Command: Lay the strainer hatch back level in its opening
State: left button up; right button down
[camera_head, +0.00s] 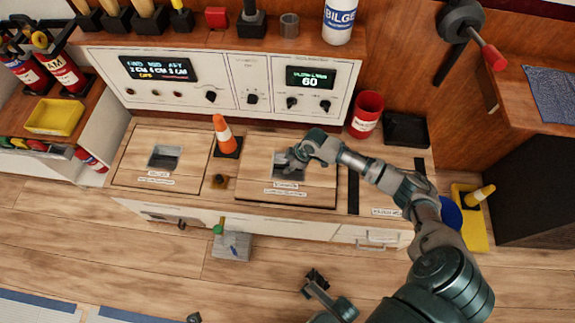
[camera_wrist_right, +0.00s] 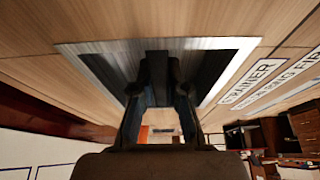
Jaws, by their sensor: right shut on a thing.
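The strainer hatch (camera_head: 256,182) is a pale wooden panel at the centre of the low bench, with a metal-framed recess (camera_head: 279,172) and a label. In the head view it looks close to flush; a dark line runs along its front edge, and I cannot tell whether it is slightly raised. My right gripper (camera_head: 296,161) reaches into the recess. In the right wrist view its fingers (camera_wrist_right: 161,95) are shut on a dark bar in the hatch's recess (camera_wrist_right: 95,60). The fingertips partly hide the bar. My left gripper (camera_head: 315,281) hangs over the floor, its jaws unclear.
Another hatch (camera_head: 135,160) lies to the left. An orange cone (camera_head: 222,133) stands between the hatches. A red can (camera_head: 366,115) and a black tray (camera_head: 405,129) stand at the back right. The control panel (camera_head: 225,80) rises behind. A grey box (camera_head: 232,248) sits in front of the bench.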

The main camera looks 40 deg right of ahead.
jog(key=shift+w+f, duration=0.1)
jog(key=shift+f, duration=0.05)
jog(key=shift+f+b, duration=0.55)
jog(key=shift+f, duration=0.65)
jog(key=c, duration=1.1)
grip_release()
jog(key=shift+f, duration=0.2)
jog(key=shift+s+d+r, duration=0.15)
jog(key=shift+s+r, duration=0.1)
jog(key=shift+r, duration=0.25)
jog(key=v, duration=0.9)
jog(key=shift+d+r, duration=0.1)
jog(key=shift+r, duration=0.3)
jog(key=shift+s+d+r, duration=0.1)
jog(key=shift+s+r, duration=0.1)
jog(key=shift+r, duration=0.35)
